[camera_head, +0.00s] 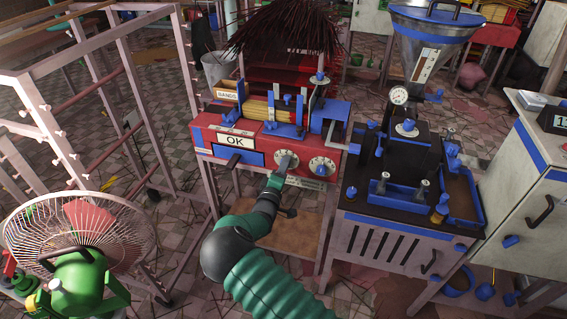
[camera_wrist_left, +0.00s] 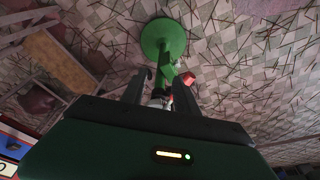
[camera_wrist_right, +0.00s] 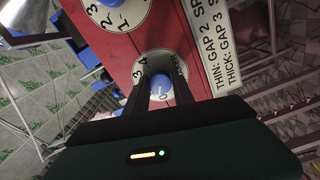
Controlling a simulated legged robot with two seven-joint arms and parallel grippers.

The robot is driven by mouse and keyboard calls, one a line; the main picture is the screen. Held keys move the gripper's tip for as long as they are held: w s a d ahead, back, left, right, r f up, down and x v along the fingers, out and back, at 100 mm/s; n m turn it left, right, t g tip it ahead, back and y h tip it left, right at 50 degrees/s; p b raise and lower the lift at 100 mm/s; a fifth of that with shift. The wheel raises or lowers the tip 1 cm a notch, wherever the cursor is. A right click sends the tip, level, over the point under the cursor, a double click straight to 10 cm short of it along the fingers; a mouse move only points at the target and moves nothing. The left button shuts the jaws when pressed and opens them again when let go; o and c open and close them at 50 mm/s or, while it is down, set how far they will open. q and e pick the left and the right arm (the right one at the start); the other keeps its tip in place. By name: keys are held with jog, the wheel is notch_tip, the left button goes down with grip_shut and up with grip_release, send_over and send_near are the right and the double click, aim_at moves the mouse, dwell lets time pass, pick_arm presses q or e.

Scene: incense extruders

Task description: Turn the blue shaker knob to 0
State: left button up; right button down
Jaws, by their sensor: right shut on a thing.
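The blue shaker knob (camera_wrist_right: 160,83) sits on a white numbered dial on a red panel, in the right wrist view. My right gripper (camera_wrist_right: 158,92) has its two dark fingers closed on either side of it. In the head view my right gripper (camera_head: 276,181) reaches the left of two dials, and the knob there is hidden. My left gripper (camera_wrist_left: 158,88) shows only in its wrist view, its fingers apart and empty, above the floor.
A second dial (camera_head: 322,167) sits right of the gripped one, close by. A red machine (camera_head: 205,138) with an OK sign carries both dials. A green fan (camera_head: 80,235) and a metal rack (camera_head: 100,100) stand at left.

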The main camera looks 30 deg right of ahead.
jog(key=shift+s+f+n+p, duration=0.1)
jog(key=shift+f+n+p, duration=0.1)
jog(key=shift+n, duration=0.4)
jog(key=shift+f+n+p, duration=0.1)
jog(key=shift+n+p, duration=0.1)
jog(key=shift+n, duration=0.4)
jog(key=c, duration=1.2)
grip_release()
jog(key=shift+c, duration=0.2)
jog(key=shift+o, duration=0.8)
jog(key=shift+d+r, duration=0.1)
jog(key=shift+r, duration=0.05)
